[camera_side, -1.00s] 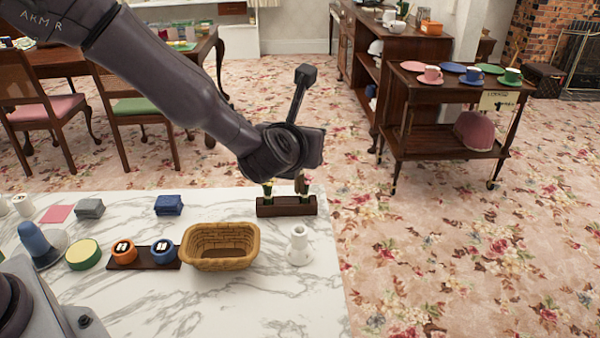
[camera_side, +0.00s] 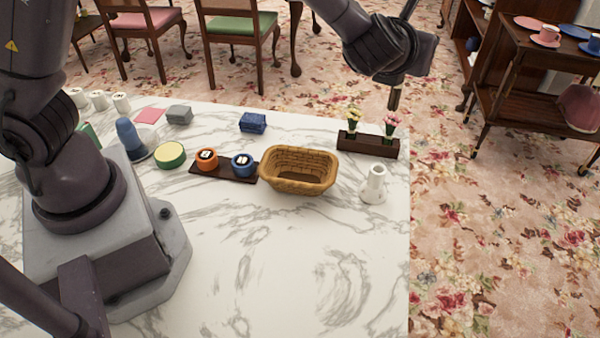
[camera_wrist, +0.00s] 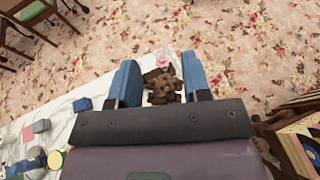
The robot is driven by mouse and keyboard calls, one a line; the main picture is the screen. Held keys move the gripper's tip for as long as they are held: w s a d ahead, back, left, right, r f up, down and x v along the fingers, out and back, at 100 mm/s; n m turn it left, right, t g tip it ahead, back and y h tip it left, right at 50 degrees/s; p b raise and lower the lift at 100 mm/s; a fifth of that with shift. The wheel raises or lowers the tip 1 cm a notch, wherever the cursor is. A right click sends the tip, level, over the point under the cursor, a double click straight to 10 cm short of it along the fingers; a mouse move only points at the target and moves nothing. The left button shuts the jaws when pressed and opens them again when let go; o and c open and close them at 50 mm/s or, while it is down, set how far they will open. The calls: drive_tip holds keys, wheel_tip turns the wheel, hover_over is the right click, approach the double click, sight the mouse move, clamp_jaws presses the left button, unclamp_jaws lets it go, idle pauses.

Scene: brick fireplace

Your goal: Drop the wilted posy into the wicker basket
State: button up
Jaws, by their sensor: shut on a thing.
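The wilted posy, a brown, shrivelled bunch (camera_wrist: 163,88), is between the blue fingers of my gripper (camera_wrist: 162,78) in the wrist view. My gripper (camera_side: 393,86) is shut on it, and a brown part of the posy (camera_side: 393,99) hangs below in the side view. It is in the air above the dark wooden holder (camera_side: 368,144), which holds a yellow posy (camera_side: 352,117) and a pink posy (camera_side: 390,124). The wicker basket (camera_side: 299,184) stands on the marble table, left of and nearer than the holder. No posy shows in its visible interior.
A white vase (camera_side: 374,184) stands right of the basket. Left of it, a dark tray (camera_side: 223,173) bears an orange and a blue round item. A blue block (camera_side: 253,122) lies behind. The front of the marble table (camera_side: 290,260) is clear.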

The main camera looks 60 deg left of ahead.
drive_tip(key=shift+f, duration=0.2)
drive_tip(key=s+a+f+n+g+y, duration=0.3)
drive_tip(key=s+f, duration=0.3)
drive_tip(key=f, duration=0.2)
drive_tip(key=s+a+f+n+g+y, duration=0.3)
drive_tip(key=s+a+f+n+g, duration=0.1)
drive_tip(key=f, duration=0.5)
drive_tip(key=shift+s+a+n+g+y, duration=0.4)
drive_tip(key=shift+s+a+n, duration=0.45)
drive_tip(key=shift+a+n, duration=0.25)
drive_tip(key=o, duration=1)
